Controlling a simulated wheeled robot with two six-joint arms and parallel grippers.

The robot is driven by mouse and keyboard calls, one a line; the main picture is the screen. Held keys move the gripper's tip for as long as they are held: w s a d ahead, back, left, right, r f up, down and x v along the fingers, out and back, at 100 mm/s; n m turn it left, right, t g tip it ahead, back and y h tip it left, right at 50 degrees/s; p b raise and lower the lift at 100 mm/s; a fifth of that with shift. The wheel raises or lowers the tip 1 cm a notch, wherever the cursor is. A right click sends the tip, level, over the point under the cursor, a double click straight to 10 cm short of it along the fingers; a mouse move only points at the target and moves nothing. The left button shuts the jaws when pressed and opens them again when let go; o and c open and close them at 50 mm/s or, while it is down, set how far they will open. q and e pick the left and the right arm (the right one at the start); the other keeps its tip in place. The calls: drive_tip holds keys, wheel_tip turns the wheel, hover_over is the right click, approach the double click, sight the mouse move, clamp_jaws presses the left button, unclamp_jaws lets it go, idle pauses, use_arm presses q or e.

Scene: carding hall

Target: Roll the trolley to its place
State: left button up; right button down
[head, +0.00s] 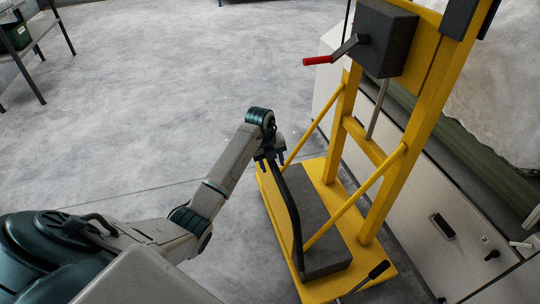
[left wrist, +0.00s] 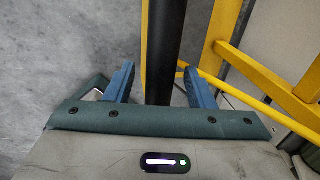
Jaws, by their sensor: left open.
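The trolley (head: 423,125) is a yellow wheeled-looking frame with upright posts, diagonal braces and a low base carrying a dark grey block (head: 325,262). A curved black handle bar (head: 293,215) rises along the near left side of its base. My left gripper (head: 272,159) is at the upper end of this bar. In the left wrist view the black bar (left wrist: 163,45) runs between the two blue fingers of my open left gripper (left wrist: 158,70), with a visible gap on both sides. The trolley's wheels are hidden. My right gripper is out of view.
A dark box with a red-handled crank (head: 318,60) sticks out from the trolley's post. A pale machine (head: 460,240) stands close along the trolley's right side. A metal table (head: 35,55) is at the far left. The grey floor (head: 170,90) between is clear.

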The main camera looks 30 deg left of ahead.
use_arm(q)
drive_tip(key=shift+f, duration=0.2)
clamp_jaws()
idle(1.4)
